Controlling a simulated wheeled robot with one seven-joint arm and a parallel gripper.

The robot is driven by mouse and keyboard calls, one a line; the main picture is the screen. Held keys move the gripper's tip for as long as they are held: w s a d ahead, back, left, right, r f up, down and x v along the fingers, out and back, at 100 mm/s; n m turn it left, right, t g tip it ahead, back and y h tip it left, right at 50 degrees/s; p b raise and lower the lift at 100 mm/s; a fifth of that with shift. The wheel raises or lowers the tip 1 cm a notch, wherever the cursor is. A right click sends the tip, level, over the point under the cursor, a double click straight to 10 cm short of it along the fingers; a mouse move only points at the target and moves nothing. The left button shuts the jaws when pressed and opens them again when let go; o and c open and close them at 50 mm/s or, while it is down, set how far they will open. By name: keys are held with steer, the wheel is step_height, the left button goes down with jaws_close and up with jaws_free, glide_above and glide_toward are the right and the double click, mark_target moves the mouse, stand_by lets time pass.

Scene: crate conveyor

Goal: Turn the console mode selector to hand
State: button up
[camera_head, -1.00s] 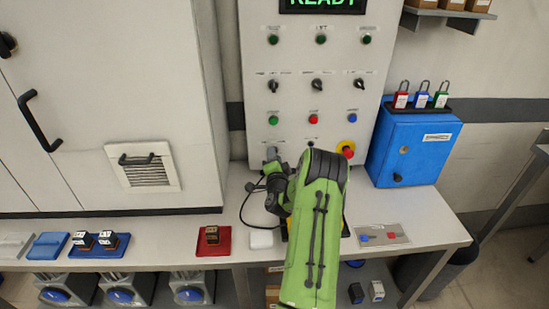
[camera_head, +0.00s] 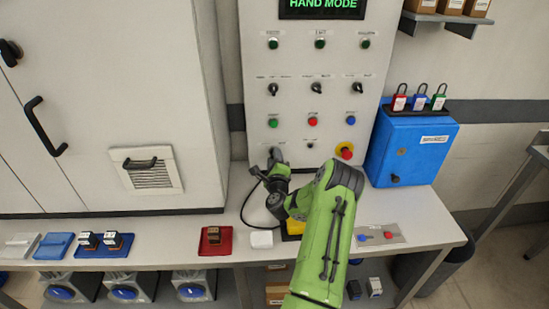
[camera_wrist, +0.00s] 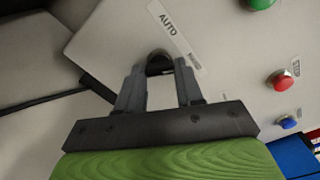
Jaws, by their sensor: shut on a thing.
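The mode selector (camera_wrist: 158,57) is a dark knob on the pale console panel (camera_head: 293,105), beside a label reading "AUTO" in the wrist view. My gripper (camera_wrist: 160,70) is shut on the selector, one finger on each side. In the head view my gripper (camera_head: 275,155) is at the panel's lower left, below a green button, and hides the selector there. The console display (camera_head: 322,5) reads "HAND MODE" in green letters. The rest of the selector's lettering is too small or hidden to read.
Several other switches (camera_head: 317,88) and buttons (camera_head: 312,121) sit above my gripper. A red emergency knob (camera_head: 346,150) is to the right. A blue box (camera_head: 410,150) with padlocks stands farther right. A red tray (camera_head: 214,241) and white block (camera_head: 262,239) lie on the bench.

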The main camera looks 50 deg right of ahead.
steer(key=shift+f+m+p, duration=0.1)
steer(key=shift+m+p, duration=0.35)
steer(key=shift+m, duration=1.05)
steer(key=o, duration=1)
steer(key=shift+o, duration=0.2)
